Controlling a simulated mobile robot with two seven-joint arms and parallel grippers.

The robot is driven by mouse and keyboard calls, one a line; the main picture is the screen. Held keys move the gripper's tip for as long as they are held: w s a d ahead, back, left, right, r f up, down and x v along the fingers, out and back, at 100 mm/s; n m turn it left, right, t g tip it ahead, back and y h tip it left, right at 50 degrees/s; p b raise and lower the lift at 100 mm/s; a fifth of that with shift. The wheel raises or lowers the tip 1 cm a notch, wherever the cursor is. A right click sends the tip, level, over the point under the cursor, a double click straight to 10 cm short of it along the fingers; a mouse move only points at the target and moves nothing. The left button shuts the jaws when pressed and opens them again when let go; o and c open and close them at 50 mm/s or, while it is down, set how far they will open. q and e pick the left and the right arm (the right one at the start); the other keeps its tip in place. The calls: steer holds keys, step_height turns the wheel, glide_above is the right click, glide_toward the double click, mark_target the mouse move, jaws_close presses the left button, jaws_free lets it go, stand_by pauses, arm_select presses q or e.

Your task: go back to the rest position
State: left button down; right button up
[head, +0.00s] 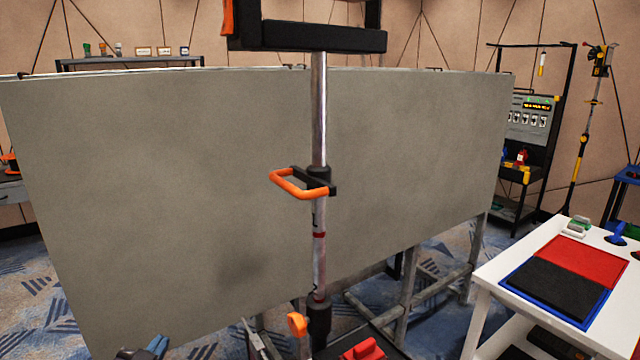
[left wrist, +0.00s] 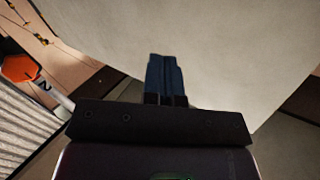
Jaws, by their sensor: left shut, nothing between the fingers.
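My left gripper (head: 152,348) shows only as dark blue fingertips at the bottom edge of the head view, left of the middle. In the left wrist view its two blue fingers (left wrist: 163,78) lie side by side, shut, with nothing between them. They point toward a large pale grey panel, which fills much of that view; whether they touch it cannot be told. The large grey panel (head: 160,190) stands in front of me in the head view. My right gripper is not in view.
An upright metal pole (head: 319,110) with an orange handle (head: 290,186) stands before the panel. A white table (head: 486,275) at right holds a red and black mat (head: 565,283). A black rack (head: 540,150) stands behind it. Patterned floor shows under the panel.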

arm_select(q)
steer(key=s+d+f+n+g+y, duration=0.1)
steer(key=s+f+g, duration=0.4)
steer(key=s+f, duration=1.5)
steer(key=s+d+n, duration=0.1)
steer(key=s+n, duration=0.1)
steer(key=shift+n+g, duration=0.4)
steer(key=shift+d+f, duration=0.1)
